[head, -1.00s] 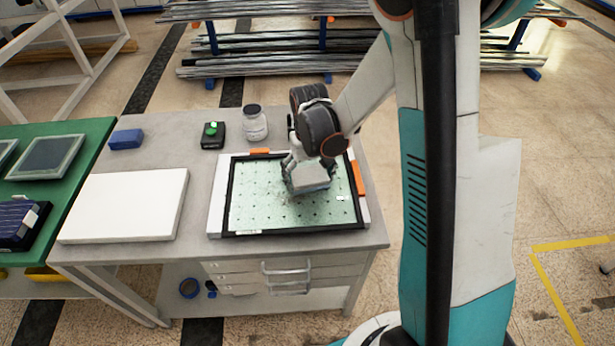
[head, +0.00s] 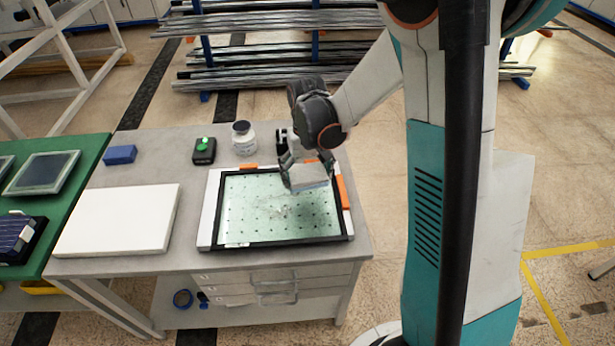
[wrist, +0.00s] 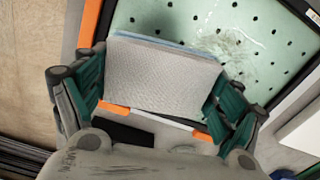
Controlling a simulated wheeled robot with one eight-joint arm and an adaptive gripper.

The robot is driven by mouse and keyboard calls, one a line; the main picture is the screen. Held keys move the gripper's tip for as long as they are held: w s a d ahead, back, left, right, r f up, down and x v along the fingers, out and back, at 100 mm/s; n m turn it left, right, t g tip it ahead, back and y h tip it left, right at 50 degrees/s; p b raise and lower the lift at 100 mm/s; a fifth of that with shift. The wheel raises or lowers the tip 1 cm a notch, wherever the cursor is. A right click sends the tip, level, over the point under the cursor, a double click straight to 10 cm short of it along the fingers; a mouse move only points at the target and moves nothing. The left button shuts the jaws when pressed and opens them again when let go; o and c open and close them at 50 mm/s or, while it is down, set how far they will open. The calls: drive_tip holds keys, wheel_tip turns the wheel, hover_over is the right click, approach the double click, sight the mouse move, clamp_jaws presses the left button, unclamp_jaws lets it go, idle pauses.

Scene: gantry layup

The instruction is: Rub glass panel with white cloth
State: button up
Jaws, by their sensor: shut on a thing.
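The glass panel (head: 262,212) is pale green with dark dots and a black frame, lying flat on the grey bench. A whitish smudge shows near its middle, also in the wrist view (wrist: 232,42). My gripper (head: 306,176) is over the panel's back right part, shut on the white cloth (head: 309,177). In the wrist view the cloth (wrist: 160,75) is a thick folded pad with a bluish layer, held between the two green-padded fingers. It appears a little above the glass; whether it touches cannot be told.
Orange clamps (head: 343,190) sit at the panel's right and back edges. A jar (head: 243,139), a black box with a green button (head: 204,151) and a blue block (head: 120,154) stand behind. A white slab (head: 118,220) lies left, beside a green table (head: 72,190).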

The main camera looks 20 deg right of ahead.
drive_tip(key=shift+r+p, duration=0.45)
drive_tip(key=shift+r, duration=0.5)
